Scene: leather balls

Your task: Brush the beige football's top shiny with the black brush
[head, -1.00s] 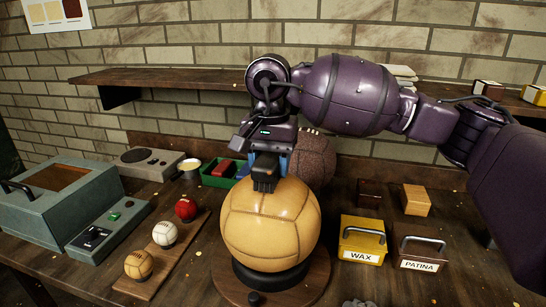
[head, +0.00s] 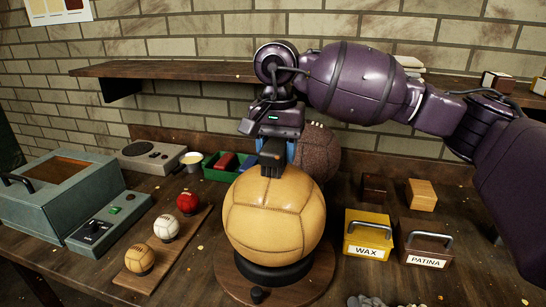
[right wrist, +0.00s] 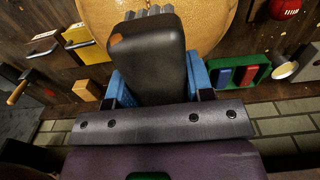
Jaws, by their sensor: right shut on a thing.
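The large beige football (head: 274,222) sits on a dark ring on a round wooden turntable (head: 232,284) at the front middle; it also shows in the right wrist view (right wrist: 205,18). Its top has a soft sheen. My right gripper (head: 277,150), with blue fingers, is shut on the black brush (head: 270,160). In the right wrist view the gripper (right wrist: 153,85) grips the brush's black back (right wrist: 150,60), and grey bristles stick out toward the ball. The brush is at the ball's upper back edge; I cannot tell whether the bristles touch. My left gripper is not in view.
A dark brown ball (head: 318,152) stands just behind. A strip with three small balls (head: 165,228) and a control box (head: 108,222) are at left. A green tray (head: 215,172) is behind left. Yellow WAX (head: 368,228) and brown PATINA (head: 425,238) boxes stand at right.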

